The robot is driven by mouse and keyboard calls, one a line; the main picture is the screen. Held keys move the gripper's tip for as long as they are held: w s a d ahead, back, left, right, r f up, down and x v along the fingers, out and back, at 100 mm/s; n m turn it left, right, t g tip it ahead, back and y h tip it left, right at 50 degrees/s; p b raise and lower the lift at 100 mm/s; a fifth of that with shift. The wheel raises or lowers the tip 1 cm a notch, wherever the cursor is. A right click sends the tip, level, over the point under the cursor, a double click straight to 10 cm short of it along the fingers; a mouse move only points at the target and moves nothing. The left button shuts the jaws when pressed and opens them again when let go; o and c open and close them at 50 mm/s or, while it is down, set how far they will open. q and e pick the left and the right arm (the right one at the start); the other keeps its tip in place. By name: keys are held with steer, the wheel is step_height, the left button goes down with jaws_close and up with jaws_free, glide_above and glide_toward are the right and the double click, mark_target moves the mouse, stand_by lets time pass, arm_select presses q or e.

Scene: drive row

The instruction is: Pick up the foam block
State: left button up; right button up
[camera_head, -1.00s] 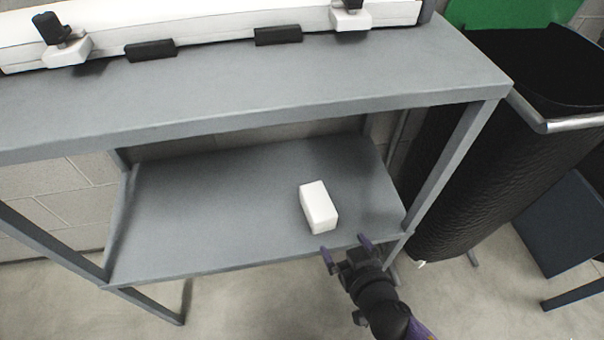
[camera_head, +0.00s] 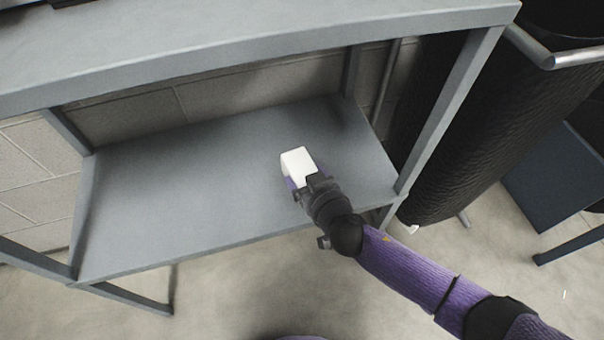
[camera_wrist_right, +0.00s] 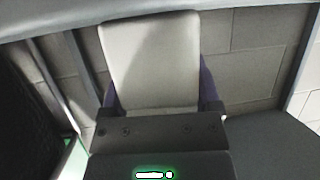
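The white foam block (camera_head: 298,160) is at the lower shelf, right of its middle, in the head view. My right gripper (camera_head: 302,180) reaches in from the front right with a purple finger on each side of the block. In the right wrist view the foam block (camera_wrist_right: 152,62) fills the gap between the fingers, which look pressed against its sides. The gripper covers the block's near end. I cannot tell for sure whether the block is clear of the shelf. My left gripper is not in view.
The grey lower shelf (camera_head: 190,195) is otherwise bare. The grey upper board (camera_head: 250,45) overhangs it, and a leg (camera_head: 450,110) stands at the right. A black bin-like container (camera_head: 455,140) and a dark blue piece (camera_head: 555,180) are farther right.

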steer(key=c, duration=0.7)
steer(key=shift+o, duration=0.2)
